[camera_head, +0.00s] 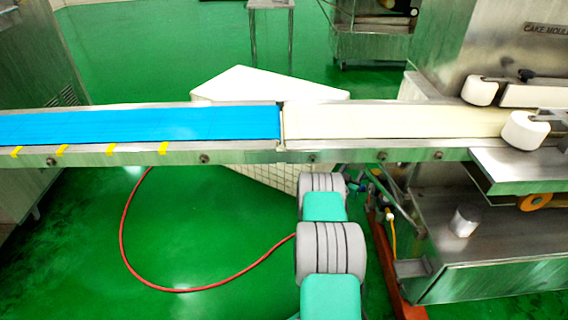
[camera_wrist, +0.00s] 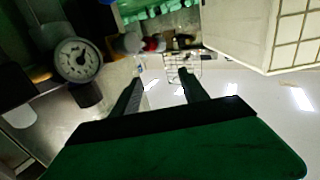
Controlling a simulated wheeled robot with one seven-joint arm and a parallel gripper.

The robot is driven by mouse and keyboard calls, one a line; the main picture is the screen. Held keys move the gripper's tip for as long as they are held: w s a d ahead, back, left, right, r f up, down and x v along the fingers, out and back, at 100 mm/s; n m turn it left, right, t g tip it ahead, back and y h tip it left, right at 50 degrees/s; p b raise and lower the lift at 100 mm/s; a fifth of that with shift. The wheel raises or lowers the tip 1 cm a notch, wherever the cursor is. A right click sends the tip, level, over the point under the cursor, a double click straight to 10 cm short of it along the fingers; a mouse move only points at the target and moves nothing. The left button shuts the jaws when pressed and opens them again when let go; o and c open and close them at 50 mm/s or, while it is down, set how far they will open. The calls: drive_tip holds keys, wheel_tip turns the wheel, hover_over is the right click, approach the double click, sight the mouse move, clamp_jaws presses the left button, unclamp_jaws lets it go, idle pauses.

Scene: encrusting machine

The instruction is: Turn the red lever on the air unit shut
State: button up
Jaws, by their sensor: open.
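A small red part (camera_wrist: 151,45), which looks like the red lever, shows in the wrist view just beyond my fingertips, beside pale round fittings (camera_wrist: 128,43). Its exact angle is too small and dark to tell. A round white-faced pressure gauge (camera_wrist: 78,60) is to its left. My gripper (camera_wrist: 161,78) is open, its two dark fingers apart with nothing between them. The red part lies ahead of the left finger, apart from it as far as I can tell. In the head view the gripper is hidden beyond my arm under the conveyor, near some small fittings (camera_head: 365,186).
A conveyor with a blue belt (camera_head: 140,124) and a cream belt (camera_head: 390,122) runs above the working spot. A white tiled box (camera_head: 270,178) stands behind. The steel machine (camera_head: 500,260) is at right. A red hose (camera_head: 180,290) curves over the open green floor.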

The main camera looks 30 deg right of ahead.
drive_tip(key=w+a+f+n+t+y+p, duration=0.1)
drive_tip(key=w+a+t+y, duration=0.4)
drive_tip(key=w+a, duration=1.2)
drive_tip(key=a+n, duration=0.1)
drive_tip(key=a, duration=0.3)
drive_tip(key=shift+w+f, duration=0.25)
drive_tip(key=shift+f, duration=0.05)
drive_tip(key=shift+s+r, duration=0.1)
